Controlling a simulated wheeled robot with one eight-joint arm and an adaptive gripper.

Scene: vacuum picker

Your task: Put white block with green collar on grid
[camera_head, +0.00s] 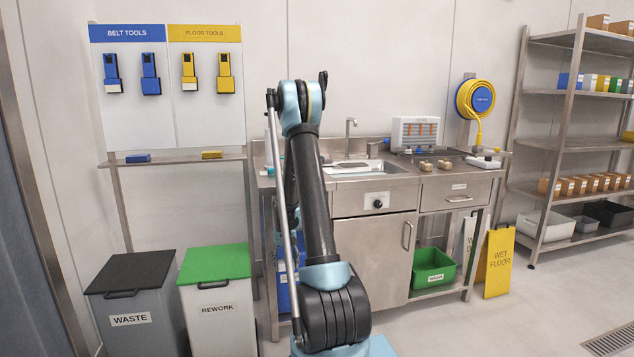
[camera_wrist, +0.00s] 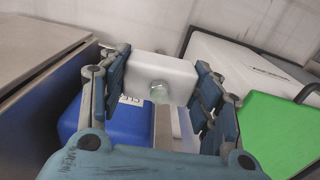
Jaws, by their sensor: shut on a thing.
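A white block (camera_wrist: 160,72) sits between the two blue finger pads of my gripper (camera_wrist: 162,62) in the wrist view. My gripper is shut on it. In the head view my arm hides the gripper and block. They are over or beside a blue bin (camera_wrist: 75,122) at the left end of the sink unit. A dark, flat surface (camera_head: 455,156), possibly the grid, lies on the counter right of the sink; its pattern is too small to tell.
Two tan pieces (camera_head: 426,166) and a white piece (camera_head: 484,162) lie on the counter's right part. The waste bin (camera_head: 133,284) and the green-lidded rework bin (camera_head: 214,263) stand left of the sink unit. A tap (camera_head: 350,134) rises behind the sink.

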